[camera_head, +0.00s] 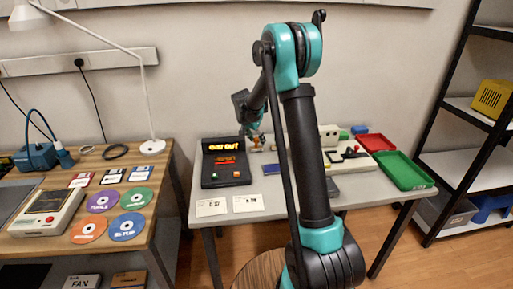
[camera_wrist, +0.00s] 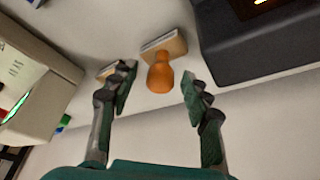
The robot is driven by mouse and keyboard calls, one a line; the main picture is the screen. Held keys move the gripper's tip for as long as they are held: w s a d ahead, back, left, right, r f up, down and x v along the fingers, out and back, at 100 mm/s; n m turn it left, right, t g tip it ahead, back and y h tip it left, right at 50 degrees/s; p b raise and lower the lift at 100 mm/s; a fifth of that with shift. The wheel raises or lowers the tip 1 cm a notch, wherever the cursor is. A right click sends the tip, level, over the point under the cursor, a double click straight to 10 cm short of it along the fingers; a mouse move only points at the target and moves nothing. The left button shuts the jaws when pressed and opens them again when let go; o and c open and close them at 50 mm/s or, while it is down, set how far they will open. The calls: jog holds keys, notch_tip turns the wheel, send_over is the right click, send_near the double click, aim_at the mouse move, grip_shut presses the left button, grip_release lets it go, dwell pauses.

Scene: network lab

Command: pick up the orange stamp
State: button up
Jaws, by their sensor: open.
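The orange stamp (camera_wrist: 160,76) has a rounded orange handle and a pale wooden block base. In the wrist view it lies between the tips of my gripper (camera_wrist: 158,88), slightly beyond them. My gripper is open, with a finger on each side of the handle and gaps showing on both sides. In the head view my gripper (camera_head: 254,134) is low over the back of the grey table, and the stamp is too small and covered there to make out clearly. Another small wooden piece (camera_wrist: 106,72) shows partly behind the left finger.
A black device with a lit orange display (camera_head: 225,163) stands left of my gripper. A beige device (camera_wrist: 30,75) is on the other side. White cards (camera_head: 247,203) lie at the table's front. Red (camera_head: 372,143) and green (camera_head: 404,171) trays sit at the right.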

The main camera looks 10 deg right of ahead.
aim_at(257, 138)
grip_shut()
jog(key=shift+r, duration=0.1)
dwell(0.3)
notch_tip(257, 138, up, 20)
dwell(0.4)
